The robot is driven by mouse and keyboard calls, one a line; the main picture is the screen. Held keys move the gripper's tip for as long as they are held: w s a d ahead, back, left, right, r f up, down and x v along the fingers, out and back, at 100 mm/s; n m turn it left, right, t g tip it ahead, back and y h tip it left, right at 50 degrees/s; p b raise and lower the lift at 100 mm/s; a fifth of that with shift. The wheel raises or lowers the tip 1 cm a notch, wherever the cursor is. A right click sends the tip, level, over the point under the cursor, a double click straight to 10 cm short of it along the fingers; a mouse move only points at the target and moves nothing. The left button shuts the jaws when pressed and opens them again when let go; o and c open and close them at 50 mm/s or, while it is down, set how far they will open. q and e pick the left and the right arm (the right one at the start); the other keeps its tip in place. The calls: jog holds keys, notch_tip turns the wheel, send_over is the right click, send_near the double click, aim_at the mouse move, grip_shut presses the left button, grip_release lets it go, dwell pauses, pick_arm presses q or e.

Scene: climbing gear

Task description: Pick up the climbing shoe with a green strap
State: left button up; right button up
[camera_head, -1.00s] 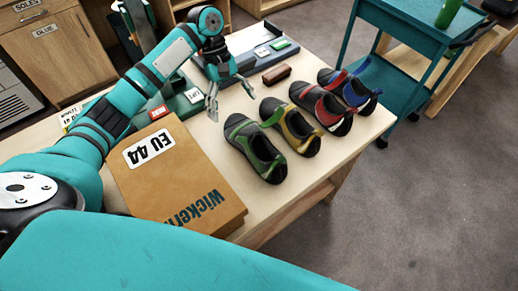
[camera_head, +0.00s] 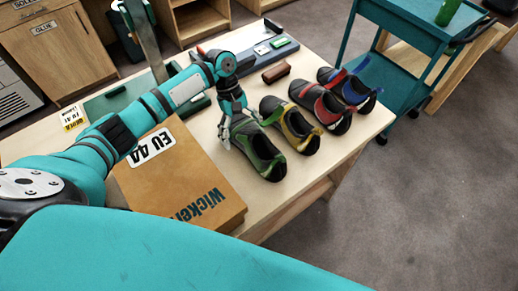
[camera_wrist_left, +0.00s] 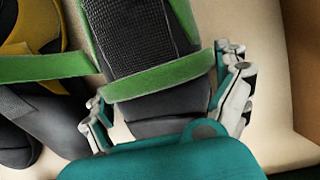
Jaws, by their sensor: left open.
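The climbing shoe with a green strap (camera_head: 261,155) lies at the left end of a row of shoes on the table. In the left wrist view the green-strapped shoe (camera_wrist_left: 150,50) fills the upper middle, its strap crossing the dark upper. My left gripper (camera_head: 240,132) is open at the far end of this shoe. In the left wrist view the fingers of my left gripper (camera_wrist_left: 165,105) stand on either side of the shoe's end. I cannot tell whether they touch it. My right gripper is not in view.
A cardboard box (camera_head: 180,182) lies to the left, near the gripper. A brown block (camera_head: 277,73) is behind the row. A teal cart (camera_head: 411,30) stands beyond the table.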

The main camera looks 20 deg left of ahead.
pick_arm(q)
jog(key=shift+c, duration=0.4)
jog(key=c, duration=1.1)
